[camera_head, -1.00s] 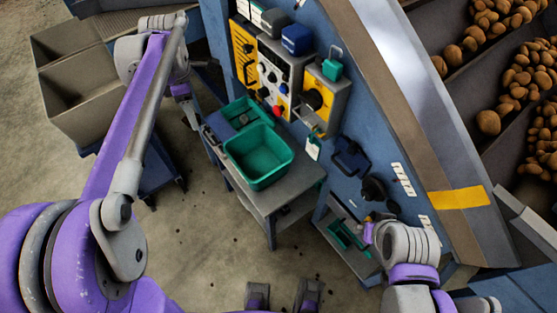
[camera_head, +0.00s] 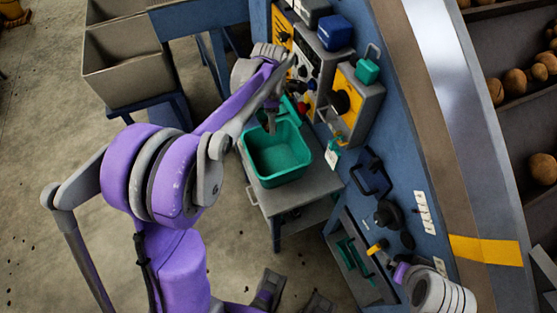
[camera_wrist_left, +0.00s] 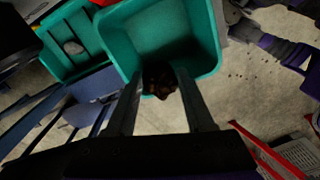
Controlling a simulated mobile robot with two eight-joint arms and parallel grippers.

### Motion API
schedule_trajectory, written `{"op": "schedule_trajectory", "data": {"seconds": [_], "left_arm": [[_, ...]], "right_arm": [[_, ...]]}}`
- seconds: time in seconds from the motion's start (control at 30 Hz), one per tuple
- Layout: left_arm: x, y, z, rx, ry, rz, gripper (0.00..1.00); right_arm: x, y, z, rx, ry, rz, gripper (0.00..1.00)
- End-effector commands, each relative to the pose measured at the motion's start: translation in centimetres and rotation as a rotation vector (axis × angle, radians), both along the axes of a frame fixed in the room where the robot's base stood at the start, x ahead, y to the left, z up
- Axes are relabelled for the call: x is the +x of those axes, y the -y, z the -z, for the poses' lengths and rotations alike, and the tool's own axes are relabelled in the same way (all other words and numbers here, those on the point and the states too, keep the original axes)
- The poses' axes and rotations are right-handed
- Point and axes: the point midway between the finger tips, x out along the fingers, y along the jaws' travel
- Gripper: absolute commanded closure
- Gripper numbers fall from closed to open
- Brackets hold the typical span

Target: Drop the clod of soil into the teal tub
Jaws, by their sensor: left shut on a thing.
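The teal tub (camera_head: 277,153) is an open, rectangular bin on a grey bench top; it also shows in the left wrist view (camera_wrist_left: 178,35). My left gripper (camera_head: 270,122) is at the tub's far side in the head view. In the left wrist view its fingers (camera_wrist_left: 159,74) are shut on the dark brown clod of soil (camera_wrist_left: 160,80). The clod overlaps the tub's rim in that view; its height above the tub is unclear. In the head view I cannot make out the clod. My right gripper (camera_head: 384,255) is small at the lower right, its jaws unclear.
A shallow teal tray (camera_wrist_left: 68,45) with a grey lump lies beside the tub. Grey bins (camera_head: 125,60) stand at the upper left. The sloped blue machine side and potato lanes fill the right.

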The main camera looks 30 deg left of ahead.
Motion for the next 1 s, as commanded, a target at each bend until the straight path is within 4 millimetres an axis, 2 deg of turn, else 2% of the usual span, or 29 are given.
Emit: {"op": "schedule_trajectory", "data": {"seconds": [0.1,0.3,0.63,0.67,0.83,1.0], "left_arm": [[-0.1,0.0,1.9,-0.001,-0.001,0.0,1.0],[0.0,0.0,3.8,-0.001,-0.001,0.0,1.0],[0.0,0.0,4.1,0.0,0.0,0.0,1.0],[0.0,0.0,4.1,0.0,0.0,0.0,0.42],[0.0,0.0,4.1,0.0,0.0,0.0,0.12],[0.0,0.0,4.1,0.0,0.0,0.001,0.12]], "right_arm": [[-0.2,0.0,1.4,0.0,-0.005,0.0,0.0],[-0.3,0.0,2.8,0.0,-0.009,0.0,0.0],[-0.3,0.0,2.8,0.0,-0.009,0.0,0.0],[-0.3,0.0,2.8,0.0,-0.009,0.0,0.0],[-0.3,0.0,2.8,0.0,-0.009,0.0,0.0],[-0.3,0.0,2.9,0.0,-0.009,0.0,0.0]]}}
